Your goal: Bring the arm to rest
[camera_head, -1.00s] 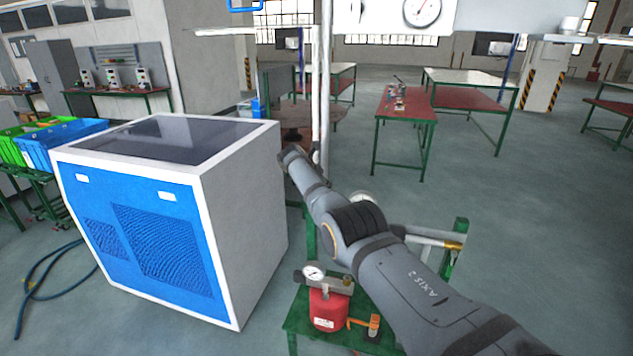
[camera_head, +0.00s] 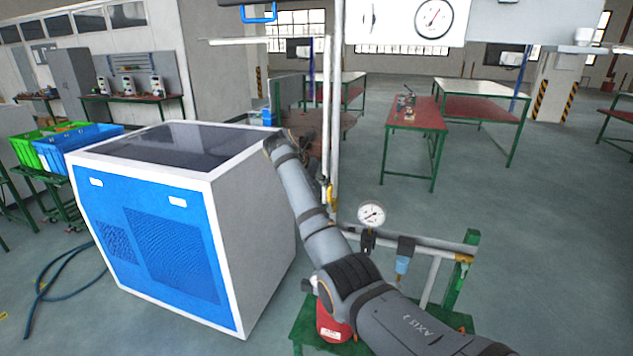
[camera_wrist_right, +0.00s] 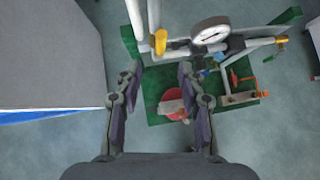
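My right arm (camera_head: 330,250) rises from the lower right of the head view, and its far end is beside the blue-and-white cabinet's top right edge. My right gripper shows clearly in the right wrist view (camera_wrist_right: 158,82). Its two fingers are spread apart with nothing between them. They are above the green stand (camera_wrist_right: 155,85) and a red cylinder (camera_wrist_right: 172,106), apart from both. In the head view the gripper is hard to make out behind the arm's end. My left gripper is not in view.
The blue-and-white cabinet (camera_head: 165,245) stands close left of the arm. Pipes with a pressure gauge (camera_head: 371,214) and a yellow valve handle (camera_wrist_right: 160,42) stand close to the arm. The red cylinder (camera_head: 333,326) is partly hidden by it. Open floor lies right.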

